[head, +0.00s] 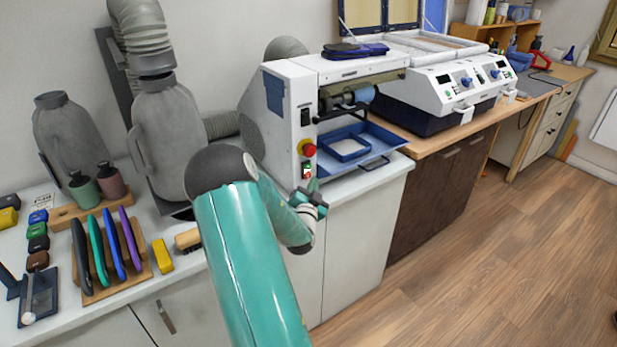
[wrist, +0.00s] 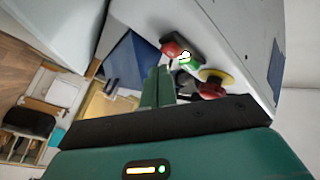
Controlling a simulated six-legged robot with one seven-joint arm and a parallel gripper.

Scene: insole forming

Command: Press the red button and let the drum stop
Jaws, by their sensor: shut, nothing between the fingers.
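The white machine (head: 285,118) stands on the counter, with a blue-grey drum (head: 352,97) in its upper opening. Its front panel has a red mushroom knob on a yellow base (head: 309,150), which also shows in the wrist view (wrist: 212,84). Below it is a small switch box with a green button (wrist: 190,62) and a red button (wrist: 173,48); in the head view the box (head: 307,170) is small. My gripper (head: 314,185) is shut and empty, just in front of the switch box. Its fingers in the wrist view (wrist: 157,74) point near the buttons; contact cannot be told.
A blue tray (head: 352,147) lies under the drum, with a blue frame inside it. Grey bottle-like vessels (head: 165,130) and a rack of coloured insoles (head: 105,245) stand left on the counter. A second white machine (head: 455,85) is to the right. The wooden floor is clear.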

